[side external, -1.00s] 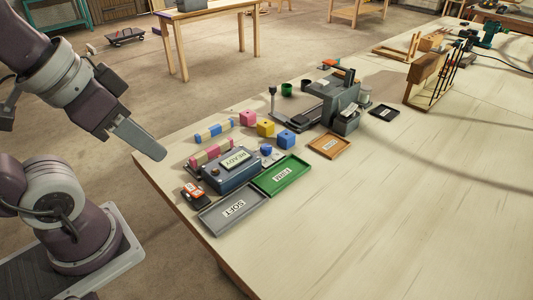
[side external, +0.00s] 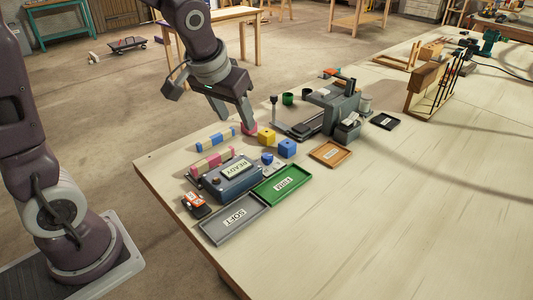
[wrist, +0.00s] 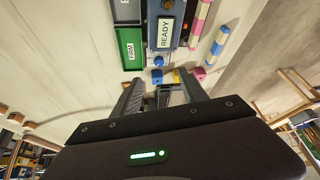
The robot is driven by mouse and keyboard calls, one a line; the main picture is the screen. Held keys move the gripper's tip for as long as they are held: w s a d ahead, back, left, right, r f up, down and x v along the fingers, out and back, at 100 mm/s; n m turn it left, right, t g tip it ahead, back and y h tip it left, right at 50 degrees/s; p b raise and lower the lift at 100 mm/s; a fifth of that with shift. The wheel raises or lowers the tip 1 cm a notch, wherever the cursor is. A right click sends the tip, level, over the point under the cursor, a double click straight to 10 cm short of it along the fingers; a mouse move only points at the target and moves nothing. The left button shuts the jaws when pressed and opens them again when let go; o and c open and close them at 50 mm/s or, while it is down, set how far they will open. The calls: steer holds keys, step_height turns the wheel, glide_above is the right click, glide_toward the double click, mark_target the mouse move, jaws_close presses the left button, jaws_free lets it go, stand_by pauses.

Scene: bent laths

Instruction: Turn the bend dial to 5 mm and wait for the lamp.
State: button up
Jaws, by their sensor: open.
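A blue-grey box (side external: 232,180) with a light display (side external: 238,170) reading READY sits near the table's left edge. A small blue knob (side external: 267,158) sits at the box's far right side; it also shows in the wrist view (wrist: 158,61). I cannot read any scale on it, nor tell if it is the bend dial. A dark round part (side external: 216,181) is on the box's near left; I cannot tell if it is the lamp. My gripper (side external: 238,122) is open and empty, above the table beyond the box, near the pink cube (side external: 249,128), which it partly covers.
A yellow cube (side external: 266,136) and blue cube (side external: 287,148) stand close by. Two striped laths (side external: 215,139) lie left of them. Grey (side external: 235,219), green (side external: 282,184) and orange (side external: 330,153) trays lie nearer. A grey machine (side external: 335,108) stands behind.

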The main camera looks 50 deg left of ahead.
steer(key=n, duration=0.1)
glide_toward(267, 156)
steer(key=x, duration=0.8)
steer(key=shift+w+a+f, duration=0.15)
steer(key=shift+w+f, duration=0.1)
jaws_close()
